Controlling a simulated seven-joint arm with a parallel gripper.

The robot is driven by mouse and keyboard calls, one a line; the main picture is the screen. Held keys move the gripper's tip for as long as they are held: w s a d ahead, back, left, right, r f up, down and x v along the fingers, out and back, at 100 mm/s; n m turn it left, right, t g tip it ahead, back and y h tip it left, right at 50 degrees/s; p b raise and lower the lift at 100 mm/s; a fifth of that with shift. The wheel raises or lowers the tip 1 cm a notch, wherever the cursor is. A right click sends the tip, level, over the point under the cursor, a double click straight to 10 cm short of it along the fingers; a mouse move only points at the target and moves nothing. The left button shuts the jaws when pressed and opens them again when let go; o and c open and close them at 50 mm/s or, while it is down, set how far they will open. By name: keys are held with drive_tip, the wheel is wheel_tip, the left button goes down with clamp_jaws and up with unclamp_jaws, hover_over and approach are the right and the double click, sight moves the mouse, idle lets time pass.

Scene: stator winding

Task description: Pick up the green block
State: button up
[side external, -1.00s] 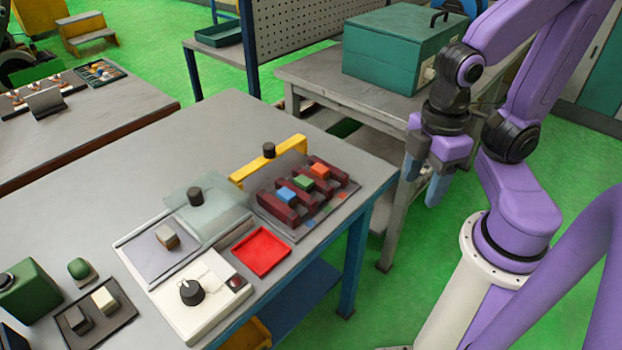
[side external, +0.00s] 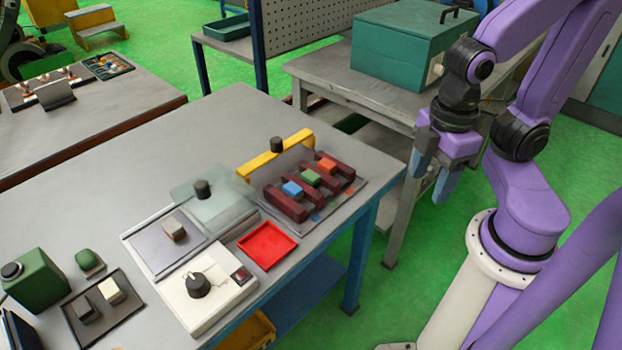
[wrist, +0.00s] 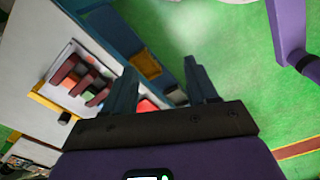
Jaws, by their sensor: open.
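The green block (side external: 311,178) sits in a dark red slotted rack on the grey bench, between a blue block (side external: 292,188) on its left and an orange block (side external: 327,166) on its right. My gripper (side external: 432,182) is open and empty. It points down, to the right of the bench edge and well apart from the rack. In the wrist view my gripper (wrist: 160,70) shows two spread fingers with nothing between them.
A yellow bar (side external: 262,162) with a black knob stands behind the rack. A red tray (side external: 267,246) and a white box with a black dial (side external: 222,306) lie left of it. A teal case (side external: 400,50) stands on another table. The bench's back is clear.

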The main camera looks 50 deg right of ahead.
drive_tip(key=o, duration=0.3)
drive_tip(key=w+n+t+y, duration=0.2)
drive_tip(key=w+t+y, duration=0.45)
drive_tip(key=w, duration=2.85)
drive_tip(key=n+g+y, duration=0.3)
drive_tip(key=g+y, duration=0.4)
approach(312, 174)
drive_tip(key=shift+h, duration=0.25)
drive_tip(key=x, duration=0.8)
drive_tip(key=shift+a, duration=0.45)
